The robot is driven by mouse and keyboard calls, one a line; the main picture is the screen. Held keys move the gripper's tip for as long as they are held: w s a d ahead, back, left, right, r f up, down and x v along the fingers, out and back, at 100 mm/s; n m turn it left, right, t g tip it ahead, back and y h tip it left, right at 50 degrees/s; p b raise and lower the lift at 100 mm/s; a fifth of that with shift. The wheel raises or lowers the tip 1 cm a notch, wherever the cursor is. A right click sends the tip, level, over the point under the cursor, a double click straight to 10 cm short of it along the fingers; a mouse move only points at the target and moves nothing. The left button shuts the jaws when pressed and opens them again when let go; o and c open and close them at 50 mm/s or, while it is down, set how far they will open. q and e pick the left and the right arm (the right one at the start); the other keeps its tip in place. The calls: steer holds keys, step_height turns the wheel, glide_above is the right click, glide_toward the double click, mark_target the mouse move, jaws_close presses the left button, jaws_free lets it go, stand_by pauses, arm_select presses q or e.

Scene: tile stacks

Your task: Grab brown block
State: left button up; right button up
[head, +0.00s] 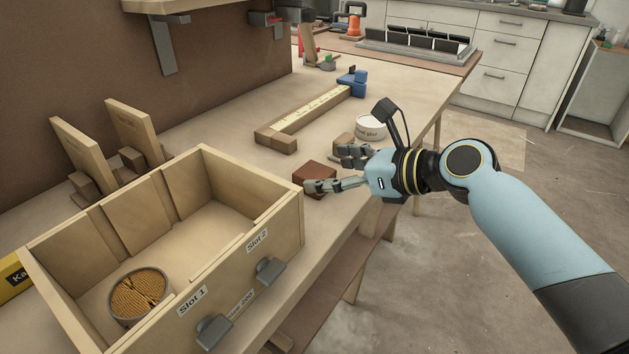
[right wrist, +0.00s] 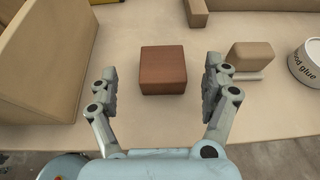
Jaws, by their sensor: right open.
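The brown block (head: 314,176) is a reddish-brown cuboid lying on the workbench, just right of the wooden box in the head view. In the right wrist view the brown block (right wrist: 163,70) sits ahead of and between the open fingers, touching neither. My right gripper (head: 345,168) is open and empty beside the block; it also shows in the right wrist view (right wrist: 160,88). In the head view its near finger reaches close to the block's right side. My left gripper is not in view.
A wooden box (head: 283,215) with slot labels stands left, holding a round tin (head: 140,297). A lighter tan block (right wrist: 249,56) and a white glue tub (head: 371,127) are right of the brown block. A wooden jig (head: 310,115) lies behind. The bench's edge is close.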

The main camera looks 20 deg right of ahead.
mark_target(315, 171)
steer(key=x, duration=0.2)
steer(key=b+x, duration=0.1)
steer(key=x, duration=0.2)
steer(key=shift+d+f, duration=0.15)
steer(key=shift+f, duration=0.15)
steer(key=c, duration=1.3)
steer(key=shift+o, duration=0.2)
steer(key=shift+r, duration=0.15)
